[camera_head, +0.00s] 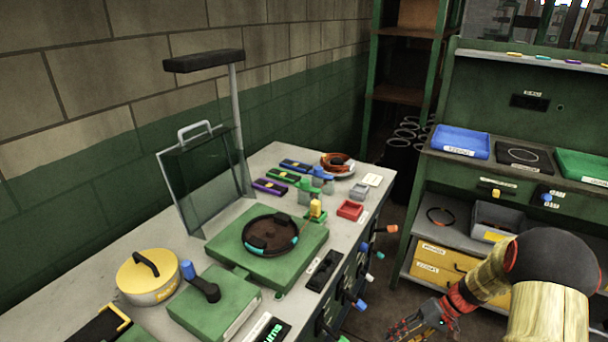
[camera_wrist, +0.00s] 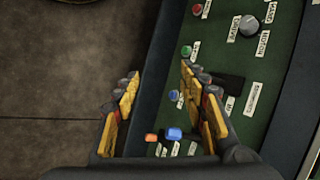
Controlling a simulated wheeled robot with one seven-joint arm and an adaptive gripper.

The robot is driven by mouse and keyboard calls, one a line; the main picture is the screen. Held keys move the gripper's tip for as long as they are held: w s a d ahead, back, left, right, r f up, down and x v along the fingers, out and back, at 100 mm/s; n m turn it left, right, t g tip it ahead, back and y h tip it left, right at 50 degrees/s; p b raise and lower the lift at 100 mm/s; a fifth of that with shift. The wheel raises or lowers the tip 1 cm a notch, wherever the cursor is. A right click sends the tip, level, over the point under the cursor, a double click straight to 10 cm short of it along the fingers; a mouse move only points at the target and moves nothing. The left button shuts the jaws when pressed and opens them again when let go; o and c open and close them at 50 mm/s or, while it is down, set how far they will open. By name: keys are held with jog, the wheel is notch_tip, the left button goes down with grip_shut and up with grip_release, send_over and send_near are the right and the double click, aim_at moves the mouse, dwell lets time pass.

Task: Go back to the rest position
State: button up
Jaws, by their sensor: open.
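My gripper (camera_head: 418,326) is at the bottom right of the head view, low over the floor between the workbench and the green shelf unit. In the wrist view my gripper (camera_wrist: 160,105) shows two yellow-padded fingers spread apart with nothing between them. Beyond the fingers is a dark green panel (camera_wrist: 228,62) with labels, a grey knob (camera_wrist: 249,26) and small coloured buttons. My arm shows at the right of the head view, with a black joint and yellow and red covers.
A workbench (camera_head: 262,168) along the wall holds a green base with a black ring (camera_head: 270,236), a yellow lidded pot (camera_head: 148,277) and a clear guard (camera_head: 205,180). Coloured knobs stick out of its front. Shelves at right hold a blue tray (camera_head: 460,143) and yellow bins (camera_head: 440,262).

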jog(key=s+a+r+t+h+p, duration=0.2)
jog(key=s+r, duration=0.5)
jog(key=r, duration=0.6)
jog(key=s+a+r+t+h+p, duration=0.2)
jog(key=s+r, duration=0.5)
jog(key=r, duration=0.6)
jog(key=s+a+r+n+t+h+p, duration=0.1)
jog(key=s+a+r, duration=0.4)
jog(key=r, duration=0.8)
jog(key=s+t+h+p, duration=0.1)
jog(key=s+h, duration=0.1)
jog(key=shift+s+a+r+h, duration=0.25)
jog(key=shift+s+a+h, duration=0.05)
jog(key=shift+s+h, duration=0.1)
jog(key=shift+w, duration=0.1)
